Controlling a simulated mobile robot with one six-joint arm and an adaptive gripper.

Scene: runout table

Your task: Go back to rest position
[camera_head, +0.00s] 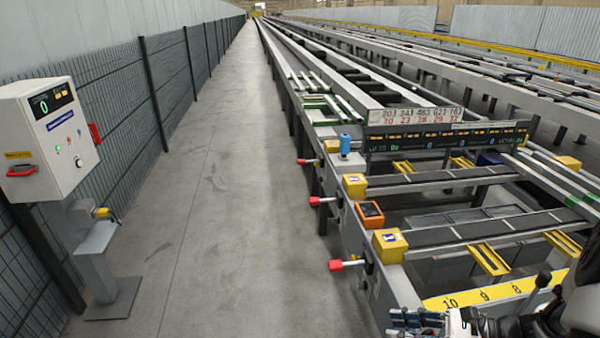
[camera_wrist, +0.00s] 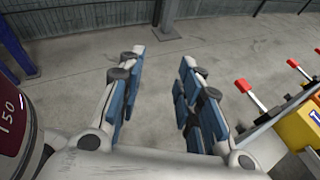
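My gripper (camera_wrist: 160,95) shows in the wrist view with its two blue-padded fingers spread wide apart. Nothing is between them but the bare grey floor behind. In the head view part of my gripper (camera_head: 425,322) shows at the bottom right edge, beside the near end of the runout table (camera_head: 395,285). A red-handled lever (camera_wrist: 250,95) on the table's side lies to the right of the fingers in the wrist view, apart from them.
Red-handled levers (camera_head: 337,265) stick out from the table into the aisle. Yellow boxes (camera_head: 390,245) and an orange device (camera_head: 370,214) sit on its edge. A white control box (camera_head: 45,135) stands at the left by the mesh fence (camera_head: 120,100). The aisle floor (camera_head: 220,200) is clear.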

